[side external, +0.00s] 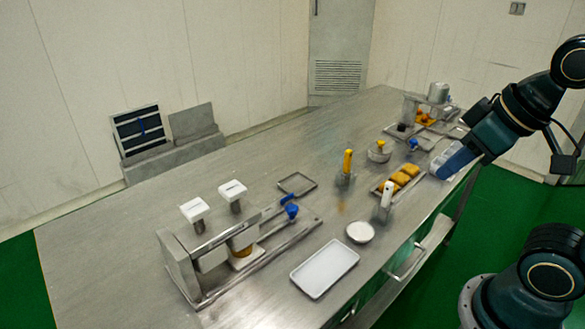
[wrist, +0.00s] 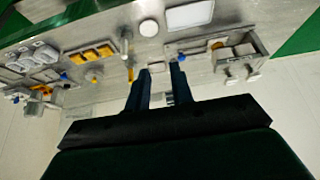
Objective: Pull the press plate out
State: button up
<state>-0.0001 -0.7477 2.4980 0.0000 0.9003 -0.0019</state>
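A metal press machine (side external: 180,262) with two white-topped knobs stands at the front left of the table in the side view. A flat piece with a blue handle (side external: 291,211) sticks out of its right side, and I take this for the press plate. Its inner part is hidden in the machine. In the wrist view the machine (wrist: 243,50) is at the upper right, with the blue handle (wrist: 181,57) left of it. My gripper (side external: 455,160) is at the far right, above the table's right edge and well apart from the machine. Its blue fingers (wrist: 160,85) are open with nothing visible between them.
A white tray (side external: 325,268), white dish (side external: 360,232), white-handled tool (side external: 386,199), yellow-handled tool (side external: 347,165) and a tray of orange-brown pieces (side external: 398,180) lie between machine and gripper. A second apparatus (side external: 437,94) stands at the far end. The table's left rear is clear.

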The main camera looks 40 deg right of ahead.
jog(key=o, duration=0.3)
jog(key=shift+w, duration=0.2)
jog(key=shift+o, duration=1)
jog(key=shift+w+r, duration=0.15)
jog(key=shift+w, duration=0.05)
jog(key=n+g, duration=0.6)
jog(key=n, duration=0.5)
send_over(292, 207)
notch_tip(292, 207, down, 10)
notch_tip(292, 207, down, 14)
jog(key=shift+r, duration=0.1)
